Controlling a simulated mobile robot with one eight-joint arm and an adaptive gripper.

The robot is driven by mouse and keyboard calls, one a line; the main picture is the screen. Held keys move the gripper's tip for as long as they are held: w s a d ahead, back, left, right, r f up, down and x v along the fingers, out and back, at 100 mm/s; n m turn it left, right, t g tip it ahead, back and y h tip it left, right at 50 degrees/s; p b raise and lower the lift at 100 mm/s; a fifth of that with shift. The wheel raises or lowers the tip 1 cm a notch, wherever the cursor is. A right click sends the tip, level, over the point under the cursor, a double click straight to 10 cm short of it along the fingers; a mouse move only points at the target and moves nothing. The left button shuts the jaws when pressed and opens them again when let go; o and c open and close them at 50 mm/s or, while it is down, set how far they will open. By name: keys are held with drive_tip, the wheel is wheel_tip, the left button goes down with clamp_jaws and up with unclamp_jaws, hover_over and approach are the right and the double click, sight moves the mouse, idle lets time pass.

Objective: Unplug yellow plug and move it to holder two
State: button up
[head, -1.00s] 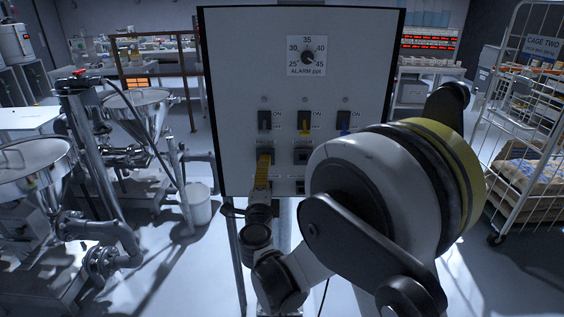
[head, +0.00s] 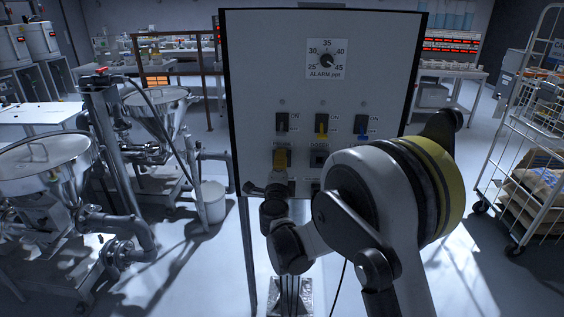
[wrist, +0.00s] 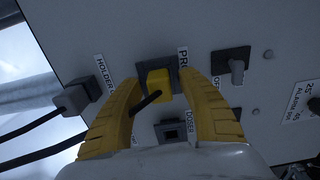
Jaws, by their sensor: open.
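The yellow plug (wrist: 158,83) sits in a dark-framed socket on the white panel in the wrist view, with a black cable coming off it. Its label is partly hidden and begins "PRO". My gripper (wrist: 163,79) is open, with one yellow finger on each side of the plug; I cannot tell whether they touch it. In the head view my gripper (head: 281,158) is at the panel's lower left and hides the plug. A label reading "HOLDER" (wrist: 104,74) stands beside a grey plug (wrist: 78,97); its number cannot be read.
An empty-looking socket labelled "DOSER" (wrist: 171,131) lies close to the fingers. A grey switch (wrist: 236,68) is on the other side. The panel (head: 390,55) carries a row of switches and an alarm dial (head: 326,59). Steel hoppers (head: 45,165) stand left, a wire cage (head: 520,130) right.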

drive_tip(key=shift+c, duration=0.5)
clamp_jaws()
drive_tip(key=shift+s, duration=0.35)
drive_tip(key=shift+s+a+b, duration=0.1)
drive_tip(key=shift+s+b, duration=0.35)
drive_tip(key=shift+s, duration=2.05)
